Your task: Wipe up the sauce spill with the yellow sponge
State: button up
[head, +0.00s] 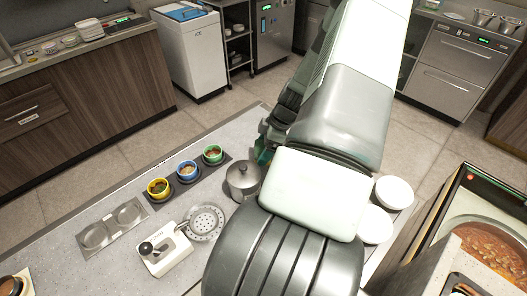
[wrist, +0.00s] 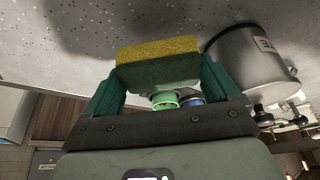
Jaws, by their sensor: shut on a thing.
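The yellow sponge (wrist: 158,50) is held between the two teal fingers of my gripper (wrist: 162,70) in the wrist view. Its long face spans the gap between the fingertips, and the grey speckled counter (wrist: 35,50) lies beyond it. In the head view my arm hides the sponge and most of the gripper; only a bit of teal finger shows beside the arm, behind the metal pot (head: 243,183). A darker patch (wrist: 105,22) shows on the counter in the wrist view; I cannot tell whether it is sauce or shadow. No clear spill shows in the head view.
Yellow (head: 158,189), blue (head: 188,172) and green (head: 213,155) sauce cups stand in a row left of the pot. A strainer (head: 205,222), a white appliance (head: 165,252) and a two-well metal tray (head: 112,227) are nearer. White bowls (head: 394,192) stand right of my arm.

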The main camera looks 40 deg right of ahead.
jog(key=shift+r, duration=2.15)
